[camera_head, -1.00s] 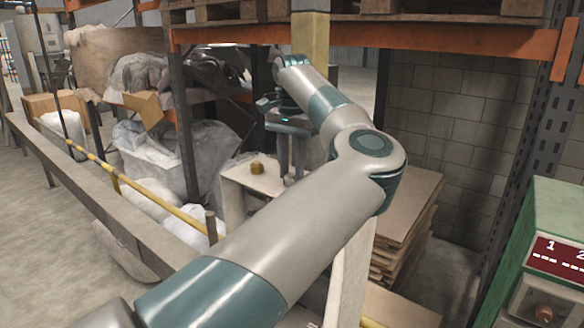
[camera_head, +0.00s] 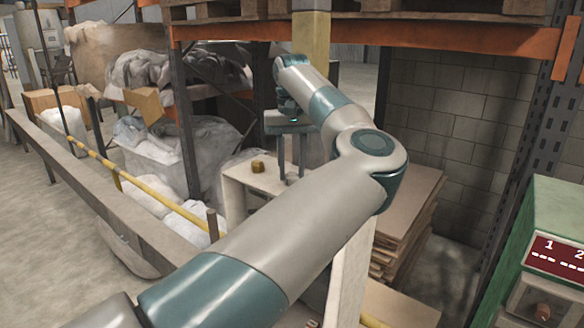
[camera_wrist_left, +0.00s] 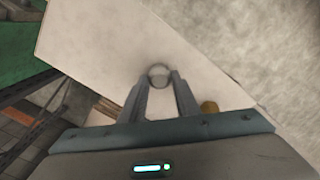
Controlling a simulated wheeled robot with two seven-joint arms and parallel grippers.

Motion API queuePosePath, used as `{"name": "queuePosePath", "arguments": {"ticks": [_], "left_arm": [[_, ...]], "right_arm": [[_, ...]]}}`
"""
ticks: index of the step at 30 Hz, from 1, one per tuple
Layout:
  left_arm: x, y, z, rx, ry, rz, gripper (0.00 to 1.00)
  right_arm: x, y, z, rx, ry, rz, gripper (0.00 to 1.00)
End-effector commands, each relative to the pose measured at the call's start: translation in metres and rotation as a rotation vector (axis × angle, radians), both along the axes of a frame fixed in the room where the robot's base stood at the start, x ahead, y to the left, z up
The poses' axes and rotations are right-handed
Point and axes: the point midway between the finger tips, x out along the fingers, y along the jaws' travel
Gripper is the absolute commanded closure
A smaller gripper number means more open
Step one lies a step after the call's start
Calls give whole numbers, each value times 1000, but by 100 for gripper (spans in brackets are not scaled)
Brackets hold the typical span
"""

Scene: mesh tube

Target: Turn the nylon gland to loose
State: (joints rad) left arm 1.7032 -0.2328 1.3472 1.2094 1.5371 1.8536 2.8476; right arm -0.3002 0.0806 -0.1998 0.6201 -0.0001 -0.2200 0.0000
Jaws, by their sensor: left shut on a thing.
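A round grey fitting, which I take to be the nylon gland (camera_wrist_left: 159,75), sits between my left fingertips over a pale panel (camera_wrist_left: 100,55) in the left wrist view. My left gripper (camera_wrist_left: 160,82) is shut on it, one finger on each side. In the head view, the left gripper (camera_head: 291,176) points down at the top of the pale stand (camera_head: 262,181); the gland is hard to make out there. A brass-coloured fitting (camera_head: 257,167) stands apart, left of the fingers. It also shows in the left wrist view (camera_wrist_left: 209,107), right of the fingers.
A yellow rail (camera_head: 150,194) runs along the left. Stacked flat boards (camera_head: 408,215) lie right of my arm. A green box with a red display (camera_head: 556,254) stands at the right edge. An orange rack beam (camera_head: 450,37) crosses above.

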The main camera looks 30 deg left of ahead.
Motion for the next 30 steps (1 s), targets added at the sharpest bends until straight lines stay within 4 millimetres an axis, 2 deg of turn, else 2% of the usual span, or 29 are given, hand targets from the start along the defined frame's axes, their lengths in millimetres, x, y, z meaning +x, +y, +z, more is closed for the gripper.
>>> {"name": "queuePosePath", "arguments": {"ticks": [14,15,17,30], "left_arm": [[0,1,2,2,-4,22,94],[0,1,2,2,-4,22,67],[0,1,2,2,-4,22,53],[0,0,4,0,-1,20,53]], "right_arm": [[0,3,1,3,0,-1,69],[0,3,0,3,0,-1,69],[0,3,0,3,0,-1,69],[0,1,-2,1,0,0,69]]}}
